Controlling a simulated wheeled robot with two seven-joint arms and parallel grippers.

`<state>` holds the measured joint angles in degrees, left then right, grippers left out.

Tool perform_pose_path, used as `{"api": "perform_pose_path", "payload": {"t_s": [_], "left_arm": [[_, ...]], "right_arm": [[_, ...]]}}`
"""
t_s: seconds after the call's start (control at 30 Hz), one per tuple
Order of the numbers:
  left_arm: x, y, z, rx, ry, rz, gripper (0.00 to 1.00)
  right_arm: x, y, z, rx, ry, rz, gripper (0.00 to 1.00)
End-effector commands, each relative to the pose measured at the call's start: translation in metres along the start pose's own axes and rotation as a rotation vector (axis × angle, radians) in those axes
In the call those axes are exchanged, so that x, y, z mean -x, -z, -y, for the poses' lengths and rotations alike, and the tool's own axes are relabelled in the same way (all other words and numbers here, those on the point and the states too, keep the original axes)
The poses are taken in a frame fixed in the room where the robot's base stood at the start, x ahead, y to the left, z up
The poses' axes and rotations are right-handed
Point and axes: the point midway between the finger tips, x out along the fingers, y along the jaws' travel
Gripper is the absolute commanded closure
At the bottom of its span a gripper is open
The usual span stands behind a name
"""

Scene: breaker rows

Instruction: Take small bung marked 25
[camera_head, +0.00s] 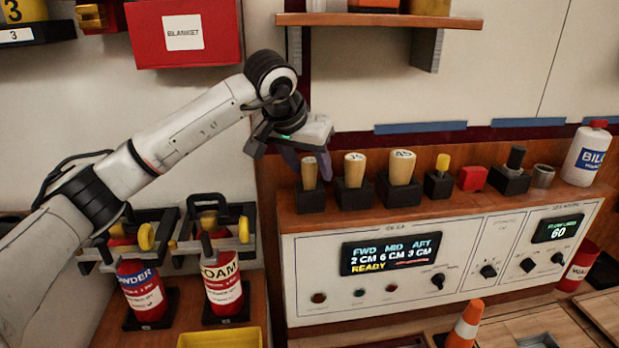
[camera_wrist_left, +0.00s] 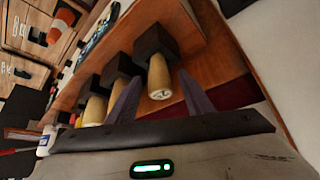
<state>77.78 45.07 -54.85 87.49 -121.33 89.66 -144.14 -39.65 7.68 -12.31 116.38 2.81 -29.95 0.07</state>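Three tan tapered bungs stand in black holders along the wooden shelf. The smallest bung (camera_head: 310,174) is the leftmost; its mark is too small to read surely. It also shows in the left wrist view (camera_wrist_left: 159,78). The middle bung (camera_head: 355,171) and the largest bung (camera_head: 402,168) stand to its right. My left gripper (camera_head: 307,162) is above the smallest bung, pointing down. In the left wrist view its purple fingers (camera_wrist_left: 160,88) are open, one on each side of that bung, with gaps visible. My right gripper is not in view.
The wooden shelf (camera_head: 450,208) also holds a yellow-topped plug (camera_head: 441,172), a red block (camera_head: 473,178) and a white bottle (camera_head: 586,153). A display panel (camera_head: 391,253) is below. An upper shelf (camera_head: 380,20) overhangs behind. Red extinguishers (camera_head: 222,285) stand at lower left.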

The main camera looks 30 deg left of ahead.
Motion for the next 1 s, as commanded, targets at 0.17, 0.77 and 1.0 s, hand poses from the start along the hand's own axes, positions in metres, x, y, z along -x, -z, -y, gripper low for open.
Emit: {"api": "perform_pose_path", "payload": {"t_s": [0.17, 0.77, 1.0], "left_arm": [[0.000, 0.000, 0.000, 0.000, 0.000, 0.000, 0.84], [0.019, 0.013, 0.000, 0.001, 0.001, -0.003, 0.96], [0.024, 0.006, 0.001, -0.001, 0.004, -0.091, 0.96]], "right_arm": [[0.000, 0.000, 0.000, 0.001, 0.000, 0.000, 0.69], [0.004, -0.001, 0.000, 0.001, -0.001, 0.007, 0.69], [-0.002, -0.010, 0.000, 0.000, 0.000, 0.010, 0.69]]}}
